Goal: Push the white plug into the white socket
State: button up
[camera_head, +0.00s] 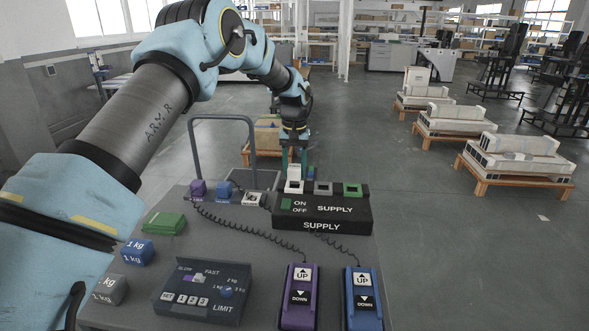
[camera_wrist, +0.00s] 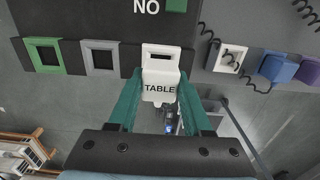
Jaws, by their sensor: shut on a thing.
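A white plug labelled TABLE (camera_wrist: 158,88) sits between the teal fingers of my gripper (camera_wrist: 160,112) in the wrist view. My gripper (camera_head: 294,160) is shut on the plug, which shows as a white block (camera_head: 294,172) in the head view. The white socket (camera_wrist: 162,49) is right beside the plug in the wrist view, and part of its dark slot shows. In the head view the white socket (camera_head: 294,187) lies below the plug, on the left of the black SUPPLY box (camera_head: 325,212). I cannot tell whether plug and socket touch.
A grey socket (camera_head: 323,188) and a green socket (camera_head: 352,189) stand to the right on the box. Purple (camera_head: 197,188) and blue (camera_head: 224,189) plugs and a white-framed piece (camera_head: 254,199) stand left, with coiled cords. A LIMIT box (camera_head: 205,290) and two pendants occupy the front.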

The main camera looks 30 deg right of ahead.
aim_at(295, 166)
jog(key=shift+f+b, duration=0.35)
jog(key=shift+f, duration=0.65)
dwell(0.8)
jog(key=o, duration=1.5)
jog(key=shift+o, duration=0.2)
jog(key=shift+r, duration=0.1)
jog(key=shift+r+p, duration=2.25)
jog(key=shift+r, duration=1.25)
